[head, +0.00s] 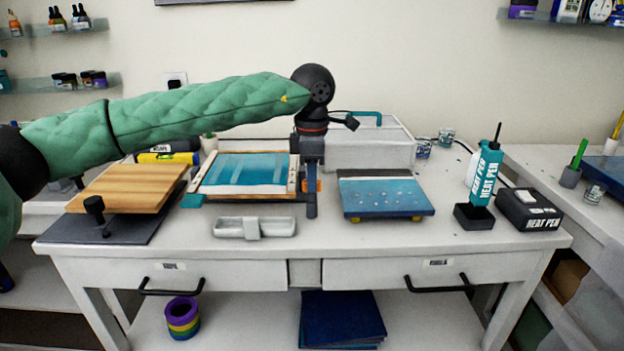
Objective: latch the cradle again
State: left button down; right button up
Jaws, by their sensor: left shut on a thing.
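The cradle appears to be the wooden-edged frame (194,180) at the middle left of the table. A blue panel with a white band (240,168) lies in it. My left gripper (311,208) points down at the frame's right end. It is shut on a small part there, which looks like the cradle's latch; an orange bit (319,186) shows beside the fingers. The fingers hide most of that part, so I cannot tell whether the latch is engaged. My right gripper is not in view.
A wooden board (125,187) on a dark base with a black knob stands left. A pale holder (240,228) lies in front. A blue speckled panel (385,195) is right of my gripper. A heat pen (485,170) and its black box (530,208) stand far right.

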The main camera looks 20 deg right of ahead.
pick_arm(q)
jog(key=c, duration=1.4)
grip_release()
jog(key=shift+r, duration=3.9)
